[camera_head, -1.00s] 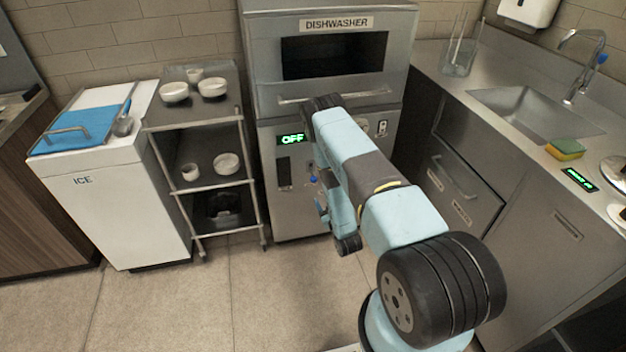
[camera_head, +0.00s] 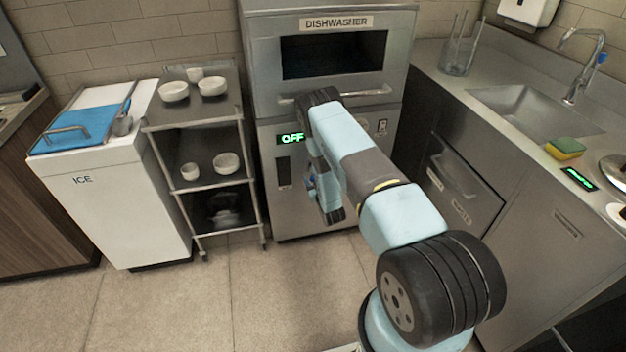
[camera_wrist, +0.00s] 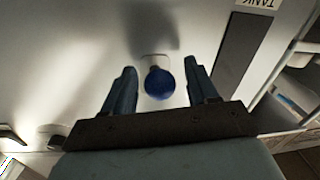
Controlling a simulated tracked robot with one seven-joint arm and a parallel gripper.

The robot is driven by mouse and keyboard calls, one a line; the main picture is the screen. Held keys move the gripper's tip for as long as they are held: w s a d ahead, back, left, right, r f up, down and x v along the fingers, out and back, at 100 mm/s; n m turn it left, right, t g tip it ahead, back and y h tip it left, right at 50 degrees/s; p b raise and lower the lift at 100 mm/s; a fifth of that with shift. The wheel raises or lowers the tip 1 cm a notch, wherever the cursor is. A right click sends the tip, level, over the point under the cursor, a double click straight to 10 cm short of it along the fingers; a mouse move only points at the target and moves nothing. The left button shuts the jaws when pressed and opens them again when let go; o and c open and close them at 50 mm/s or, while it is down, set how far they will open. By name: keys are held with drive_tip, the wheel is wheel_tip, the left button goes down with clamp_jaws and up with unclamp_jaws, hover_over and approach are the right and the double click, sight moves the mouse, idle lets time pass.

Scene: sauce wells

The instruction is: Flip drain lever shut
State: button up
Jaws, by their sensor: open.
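The drain lever shows in the wrist view as a round blue knob (camera_wrist: 159,83) on the dishwasher's pale metal front. My gripper (camera_wrist: 160,70) is open, with one finger on each side of the knob. Gaps show between the knob and both fingers, and nothing is gripped. The lever's shaft is mostly hidden behind the knob. In the head view, the dishwasher (camera_head: 285,215) stands at the centre back, and my arm covers much of its lower front. The gripper and lever are hard to make out there.
The dishwasher has a green OFF display (camera_head: 291,139) and a front handle (camera_head: 365,94). A shelf cart (camera_head: 215,185) with bowls stands to its left, beside a white ice bin (camera_head: 125,205). A sink counter (camera_head: 480,125) is on the right. The floor in front is clear.

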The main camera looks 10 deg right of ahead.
clamp_jaws()
idle(0.6)
